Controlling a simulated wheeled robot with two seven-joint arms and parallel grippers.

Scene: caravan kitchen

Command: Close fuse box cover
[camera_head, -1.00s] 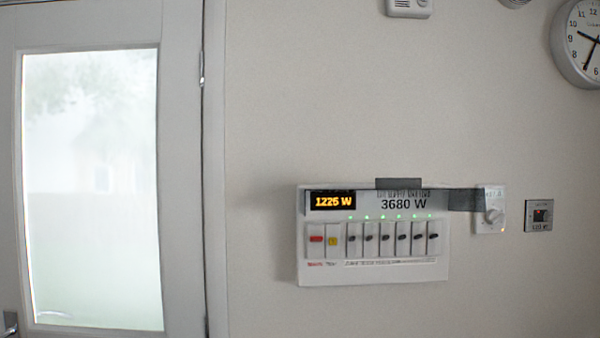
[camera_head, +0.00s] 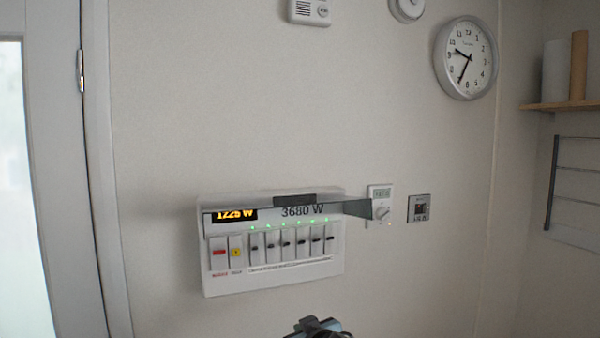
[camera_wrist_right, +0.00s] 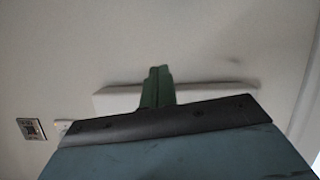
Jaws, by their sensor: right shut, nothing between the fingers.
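The fuse box (camera_head: 222,283) is a white wall unit with a lit display, several switches and green lights. Its smoky cover (camera_head: 354,207) appears raised, a thin grey strip along the top with a dark tab (camera_head: 294,200); the switches are uncovered. My right gripper (camera_head: 318,325) shows only in part at the bottom edge, below the box and apart from it in the picture. In the right wrist view its shut, empty fingers (camera_wrist_right: 157,86) point toward a white shape (camera_wrist_right: 205,95), likely the fuse box. My left gripper is out of view.
Right of the box are a thermostat (camera_head: 380,195) and a small wall switch (camera_head: 418,208). A clock (camera_head: 466,58) hangs above, and a wire rack (camera_head: 575,190) is far right. A door (camera_head: 25,190) stands left. The wall below the box is clear.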

